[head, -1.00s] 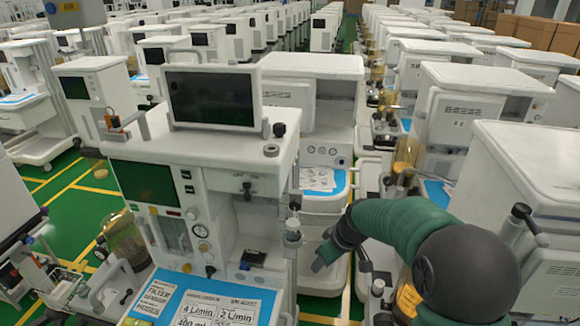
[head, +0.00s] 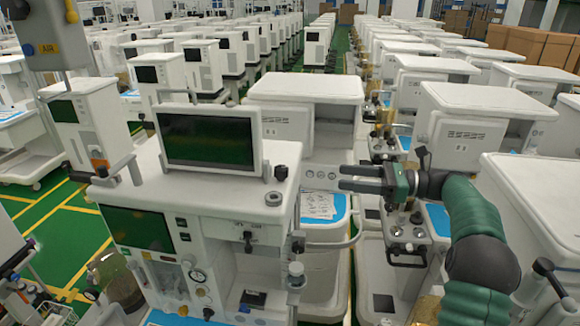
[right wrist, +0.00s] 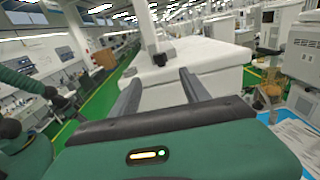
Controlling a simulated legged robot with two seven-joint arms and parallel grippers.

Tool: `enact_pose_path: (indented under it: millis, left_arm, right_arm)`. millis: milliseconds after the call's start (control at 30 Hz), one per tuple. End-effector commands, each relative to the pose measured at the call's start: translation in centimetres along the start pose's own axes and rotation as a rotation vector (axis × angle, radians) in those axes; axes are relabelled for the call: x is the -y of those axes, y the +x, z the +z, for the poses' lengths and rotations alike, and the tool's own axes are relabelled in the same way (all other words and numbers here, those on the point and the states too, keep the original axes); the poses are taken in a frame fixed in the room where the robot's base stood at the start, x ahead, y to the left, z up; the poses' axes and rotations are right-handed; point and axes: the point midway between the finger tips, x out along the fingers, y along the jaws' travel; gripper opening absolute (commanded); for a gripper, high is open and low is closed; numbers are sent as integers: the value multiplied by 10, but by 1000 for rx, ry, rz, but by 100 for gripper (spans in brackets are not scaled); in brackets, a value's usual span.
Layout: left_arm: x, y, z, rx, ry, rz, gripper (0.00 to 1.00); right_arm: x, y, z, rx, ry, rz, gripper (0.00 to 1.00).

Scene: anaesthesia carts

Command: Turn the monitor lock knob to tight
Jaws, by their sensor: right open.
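The monitor (head: 208,136) stands on the white top of the nearest cart (head: 240,225), its screen dark. A black knob (head: 281,173) sits at the right of the monitor's base, and I take it for the lock knob. A dark knob also shows in the right wrist view (right wrist: 160,58), beyond the fingertips. How tight it is I cannot tell. My right gripper (head: 342,178) is open and empty, its fingers pointing left towards the knob, clearly apart from it. Both fingers also show in the right wrist view (right wrist: 158,84). My left gripper is not in the head view.
A grey round piece (head: 274,198) lies on the cart top just in front of the knob. A second white cart (head: 305,88) stands close behind. More carts fill both sides. At the left of the right wrist view a green arm part (right wrist: 25,82) shows.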

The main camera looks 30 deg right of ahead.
Motion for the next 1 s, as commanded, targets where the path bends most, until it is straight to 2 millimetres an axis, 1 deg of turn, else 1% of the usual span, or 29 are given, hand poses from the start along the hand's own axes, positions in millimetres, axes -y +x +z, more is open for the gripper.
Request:
enact_pose_path:
  millis: [33,67,300,400,500,600,700,933,967,1000]
  left_arm:
    - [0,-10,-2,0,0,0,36]
    - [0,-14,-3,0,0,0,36]
    - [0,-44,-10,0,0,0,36]
    - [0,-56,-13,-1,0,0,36]
    - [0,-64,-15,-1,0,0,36]
    - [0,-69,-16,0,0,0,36]
    - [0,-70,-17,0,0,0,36]
    - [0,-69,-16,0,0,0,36]
    - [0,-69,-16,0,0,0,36]
    - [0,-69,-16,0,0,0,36]
  right_arm:
    - [-1,12,6,1,3,3,54]
    - [0,19,7,2,3,3,54]
    - [1,83,8,2,7,2,54]
    - [1,108,7,3,7,1,54]
    - [1,127,6,2,6,1,54]
    - [1,140,4,3,5,0,54]
    - [2,146,2,2,5,-3,54]
    - [2,147,0,2,4,-3,54]
    - [2,147,0,2,4,-3,51]
    - [2,147,0,2,4,-3,46]
